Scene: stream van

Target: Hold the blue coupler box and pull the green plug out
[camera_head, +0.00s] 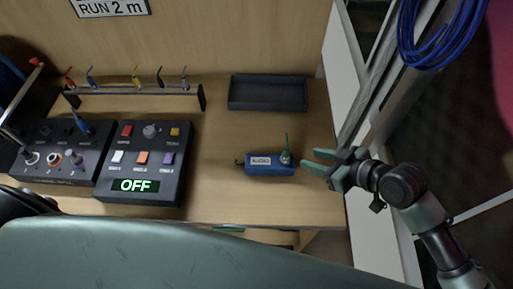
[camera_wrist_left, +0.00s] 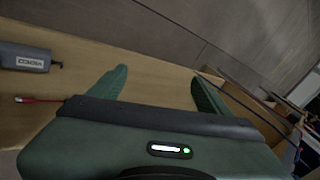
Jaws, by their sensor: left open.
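The blue coupler box (camera_head: 262,170) lies on the wooden bench with a white label on top. The green plug (camera_head: 287,148) stands up at its right end, its thin green lead pointing upward. My right gripper (camera_head: 309,159) is just right of the box, its green fingers spread and empty, pointing left at the plug end. My left gripper (camera_wrist_left: 160,88) shows in the left wrist view with its fingers wide apart and nothing between them. A grey-looking labelled box (camera_wrist_left: 24,57) is at the left edge there; I cannot tell if it is the coupler box.
A dark empty tray (camera_head: 268,106) lies behind the box. A control panel reading OFF (camera_head: 147,190) and a rack (camera_head: 135,90) with several coloured leads stand left. A red-tipped lead (camera_wrist_left: 40,100) lies near my left gripper. Bench around the box is clear.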

